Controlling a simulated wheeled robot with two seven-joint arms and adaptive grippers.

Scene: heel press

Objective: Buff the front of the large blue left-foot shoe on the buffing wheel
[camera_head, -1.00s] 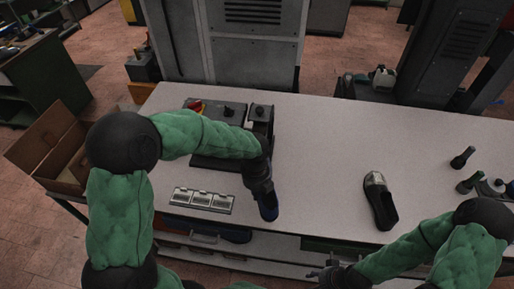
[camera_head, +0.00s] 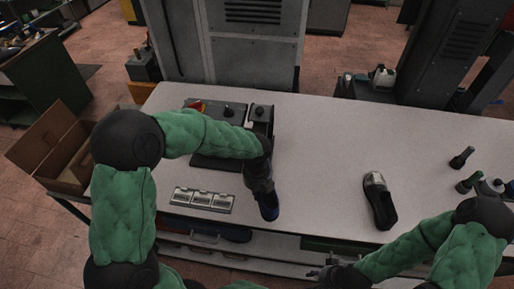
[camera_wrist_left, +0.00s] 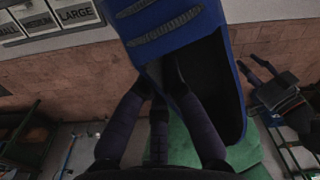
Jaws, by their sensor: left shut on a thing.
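The blue shoe (camera_head: 268,205) is held by my left gripper (camera_head: 262,186) near the front edge of the bench, right of the metal plates. In the left wrist view the shoe (camera_wrist_left: 188,38) fills the top middle, its dark opening toward me, with the gripper fingers shut on its rim. A bench machine (camera_head: 215,160) with a red button and black knobs stands behind my left forearm. The forearm hides part of it, and I cannot make out the buffing wheel. My right gripper (camera_head: 328,273) is low at the bench's front; its opening is unclear.
Three metal plates (camera_head: 202,200) lie on the bench; the wrist view shows size labels, including LARGE (camera_wrist_left: 75,15). A black shoe with a silver toe (camera_head: 379,203) lies right of centre. Several dark bottles (camera_head: 470,183) stand far right. The bench middle (camera_head: 325,150) is clear.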

